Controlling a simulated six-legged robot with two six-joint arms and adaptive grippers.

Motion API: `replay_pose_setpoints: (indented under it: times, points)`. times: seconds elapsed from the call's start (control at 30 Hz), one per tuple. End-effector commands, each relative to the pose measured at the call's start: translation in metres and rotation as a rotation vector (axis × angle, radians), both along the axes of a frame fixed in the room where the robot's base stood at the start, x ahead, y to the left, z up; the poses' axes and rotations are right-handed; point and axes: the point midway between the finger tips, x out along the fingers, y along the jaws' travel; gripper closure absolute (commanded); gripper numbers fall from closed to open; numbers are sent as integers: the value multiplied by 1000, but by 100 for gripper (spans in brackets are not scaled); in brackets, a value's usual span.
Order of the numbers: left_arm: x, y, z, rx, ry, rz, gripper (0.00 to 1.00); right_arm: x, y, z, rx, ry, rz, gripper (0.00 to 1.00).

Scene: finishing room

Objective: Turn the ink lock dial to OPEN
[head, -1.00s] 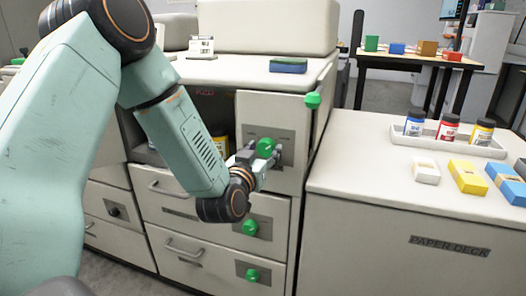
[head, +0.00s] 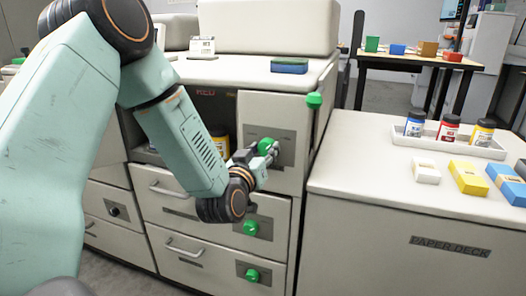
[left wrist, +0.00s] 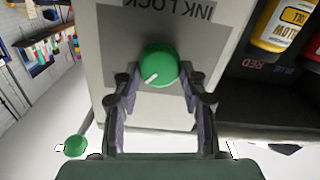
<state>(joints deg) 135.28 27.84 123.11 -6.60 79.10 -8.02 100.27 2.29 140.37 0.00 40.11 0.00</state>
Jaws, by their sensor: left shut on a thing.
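The green ink lock dial (head: 265,145) sits on a grey plate on the cream cabinet's front panel. In the left wrist view the dial (left wrist: 158,66) is round, with a white mark toward its lower left in the picture. The INK LOCK lettering (left wrist: 185,10) there appears upside down; no OPEN mark is readable. My left gripper (head: 258,153) is at the dial, its fingers on either side of it. In the left wrist view the gripper (left wrist: 160,82) is shut on the dial's sides. My right gripper is not in view.
Other green knobs (head: 250,228) sit on the drawers below, and one (head: 314,100) stands at the cabinet's upper right. An open bay with ink bottles (left wrist: 285,25) is beside the panel. The paper deck (head: 400,225) stands at right with bottles in a tray (head: 455,143).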

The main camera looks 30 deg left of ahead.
Motion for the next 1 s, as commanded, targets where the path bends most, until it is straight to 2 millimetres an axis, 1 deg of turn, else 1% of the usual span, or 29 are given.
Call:
replay_pose_setpoints:
  times: [0.47, 1.0]
  points:
    - [0, 2, -1, -432, -105, 0, 89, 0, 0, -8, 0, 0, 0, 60]
    - [0, 4, -3, -930, -226, -2, 89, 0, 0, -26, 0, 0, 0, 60]
